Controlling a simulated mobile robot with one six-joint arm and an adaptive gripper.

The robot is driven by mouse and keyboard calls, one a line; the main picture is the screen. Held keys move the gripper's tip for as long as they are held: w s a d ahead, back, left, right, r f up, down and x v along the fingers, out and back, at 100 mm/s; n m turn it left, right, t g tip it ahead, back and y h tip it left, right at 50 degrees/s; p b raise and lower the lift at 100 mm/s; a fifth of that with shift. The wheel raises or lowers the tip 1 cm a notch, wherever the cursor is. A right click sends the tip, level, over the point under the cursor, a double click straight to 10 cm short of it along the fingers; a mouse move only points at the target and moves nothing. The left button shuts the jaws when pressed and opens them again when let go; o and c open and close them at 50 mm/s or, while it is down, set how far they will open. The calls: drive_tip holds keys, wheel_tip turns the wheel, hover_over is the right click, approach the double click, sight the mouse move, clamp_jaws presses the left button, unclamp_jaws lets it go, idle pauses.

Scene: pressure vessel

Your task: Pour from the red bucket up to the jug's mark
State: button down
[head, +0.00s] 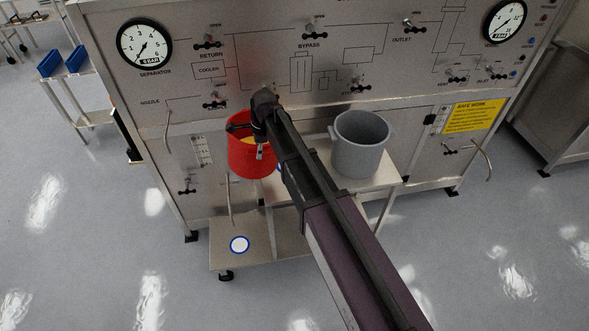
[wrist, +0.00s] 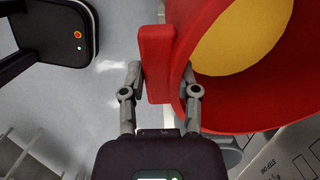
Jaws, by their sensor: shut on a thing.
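The red bucket (head: 243,160) is in front of the panel in the head view, left of my arm, with its open top showing. In the wrist view the bucket (wrist: 205,112) fills the upper right, and a yellow surface (wrist: 240,40) shows inside it. My gripper (wrist: 162,78) has its two fingers on either side of the bucket's red block handle (wrist: 155,60), shut on it. In the head view my gripper (head: 260,150) partly covers the bucket's right side.
A lower shelf (head: 265,252) carries a white disc with a blue ring (head: 239,245). The panel (head: 240,70) with valves and gauges rises behind. The floor (head: 110,240) at left is clear.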

drive_tip(key=shift+s+a+r+h+p, duration=0.2)
drive_tip(key=shift+a+r+h+p, duration=0.35)
drive_tip(key=shift+a+h, duration=0.3)
drive_tip(key=shift+s, duration=0.1)
drive_tip(key=shift+r, duration=0.1)
drive_tip(key=shift+r+p, duration=1.4)
drive_tip(key=shift+r, duration=0.05)
drive_tip(key=shift+f, duration=0.1)
